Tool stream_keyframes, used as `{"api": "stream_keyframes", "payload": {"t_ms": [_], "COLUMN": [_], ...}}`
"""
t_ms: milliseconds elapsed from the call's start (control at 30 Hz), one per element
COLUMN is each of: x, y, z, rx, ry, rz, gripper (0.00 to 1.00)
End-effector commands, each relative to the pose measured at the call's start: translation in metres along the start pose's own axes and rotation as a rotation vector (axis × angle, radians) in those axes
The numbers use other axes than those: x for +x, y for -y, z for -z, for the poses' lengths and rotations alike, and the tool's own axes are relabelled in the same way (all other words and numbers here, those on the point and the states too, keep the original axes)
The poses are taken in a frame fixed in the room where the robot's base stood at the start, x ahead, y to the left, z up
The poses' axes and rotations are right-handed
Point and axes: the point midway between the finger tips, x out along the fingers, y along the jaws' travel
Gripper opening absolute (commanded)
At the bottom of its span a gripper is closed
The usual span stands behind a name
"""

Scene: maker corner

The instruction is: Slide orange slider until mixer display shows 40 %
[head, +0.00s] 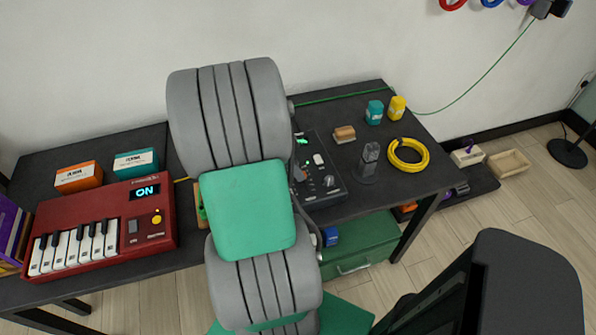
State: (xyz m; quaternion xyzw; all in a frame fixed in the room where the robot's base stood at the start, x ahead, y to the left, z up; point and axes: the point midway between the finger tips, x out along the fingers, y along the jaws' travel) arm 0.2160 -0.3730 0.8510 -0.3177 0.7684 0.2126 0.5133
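The black mixer (335,187) lies on the dark table, just right of my arm. My arm covers its left part. White, grey and dark controls show on its visible part. A small reddish patch shows right at the arm's edge, and I cannot tell whether it is the orange slider. No mixer display reading is visible. My gripper is not visible; my large grey and green arm fills the middle of the view and hides what is behind it.
A red keyboard (150,217) with a display reading ON stands left. Orange (78,177) and teal (136,163) boxes sit behind it. Right of the mixer are a dark grey upright object (369,160), yellow cable coil (408,155), wooden block (344,134), teal jar (374,112) and yellow jar (396,108).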

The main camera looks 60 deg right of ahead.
Motion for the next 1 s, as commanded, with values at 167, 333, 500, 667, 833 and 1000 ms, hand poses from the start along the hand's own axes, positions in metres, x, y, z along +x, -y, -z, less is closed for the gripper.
{"api": "stream_keyframes", "payload": {"t_ms": [167, 333, 500, 667, 833, 1000], "x": [-0.037, -0.052, -0.052, -0.052, -0.079, -0.156], "y": [0.001, 0.000, 0.000, 0.000, 0.004, -0.021], "z": [-0.001, -0.001, -0.001, -0.001, -0.036, -0.148], "rx": [-0.001, -0.001, 0.000, 0.000, -0.214, -0.934], "ry": [0.000, 0.000, 0.000, 0.000, 0.035, 0.106], "rz": [0.004, 0.001, 0.000, 0.000, 0.072, 0.305], "gripper": [0.38, 0.38, 0.38, 0.38, 0.38, 0.38]}}
